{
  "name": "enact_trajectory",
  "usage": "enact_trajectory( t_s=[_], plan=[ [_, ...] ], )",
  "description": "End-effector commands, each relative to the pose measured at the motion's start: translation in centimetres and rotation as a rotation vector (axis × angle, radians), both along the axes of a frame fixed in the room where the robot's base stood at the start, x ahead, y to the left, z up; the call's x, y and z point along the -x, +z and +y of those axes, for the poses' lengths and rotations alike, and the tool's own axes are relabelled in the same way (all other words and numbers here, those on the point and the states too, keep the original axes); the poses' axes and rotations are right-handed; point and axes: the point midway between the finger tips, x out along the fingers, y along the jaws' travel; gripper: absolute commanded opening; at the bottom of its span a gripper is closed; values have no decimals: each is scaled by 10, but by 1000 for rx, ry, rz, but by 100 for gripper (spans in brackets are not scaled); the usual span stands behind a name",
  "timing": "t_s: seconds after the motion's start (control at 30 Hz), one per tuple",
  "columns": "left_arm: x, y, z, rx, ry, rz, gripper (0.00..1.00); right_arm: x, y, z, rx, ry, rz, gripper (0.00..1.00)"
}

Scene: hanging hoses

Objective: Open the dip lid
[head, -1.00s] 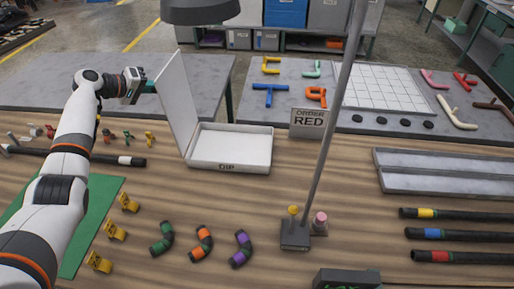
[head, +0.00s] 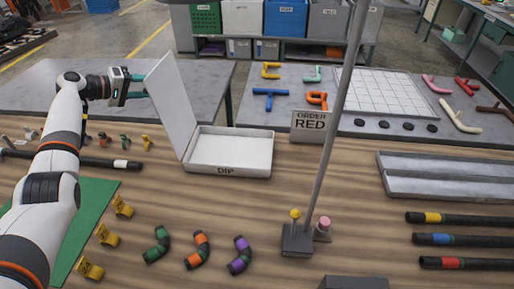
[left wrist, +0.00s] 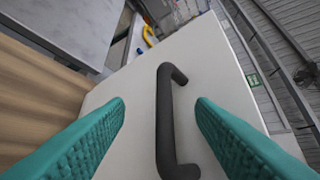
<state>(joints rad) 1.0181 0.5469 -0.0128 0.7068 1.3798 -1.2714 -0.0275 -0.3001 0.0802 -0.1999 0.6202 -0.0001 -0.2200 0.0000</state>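The white dip lid (head: 171,105) stands up, leaning left, at the left edge of the open white box marked DIP (head: 228,171). The box looks empty. My left gripper (head: 141,85) is just left of the lid's outer face. In the left wrist view the lid (left wrist: 215,65) fills the middle, with its black bar handle (left wrist: 165,115) between my two teal fingers (left wrist: 160,112). The fingers are spread, with gaps to the handle on both sides. My right gripper is out of view.
A green mat (head: 88,215), yellow markers (head: 107,236) and several banded hose pieces (head: 197,250) lie in front. A stand with a tall pole (head: 325,150) is right of the box, near an ORDER RED sign (head: 311,124). Grey trays (head: 450,178) lie far right.

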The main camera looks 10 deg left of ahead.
Motion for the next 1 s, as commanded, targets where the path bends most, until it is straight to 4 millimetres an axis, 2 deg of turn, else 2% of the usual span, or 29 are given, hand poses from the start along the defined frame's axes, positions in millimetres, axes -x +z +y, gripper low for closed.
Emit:
enact_trajectory(
  t_s=[0.03,0.13,0.47,1.0],
  plan=[
    [0,-1,-1,1,-1,2,58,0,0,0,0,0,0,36],
    [0,-2,-1,-1,-1,3,73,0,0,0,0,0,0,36],
    [3,-1,1,-2,-2,6,73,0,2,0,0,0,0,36],
    [32,15,28,-2,-2,6,73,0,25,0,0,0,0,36]
  ],
)
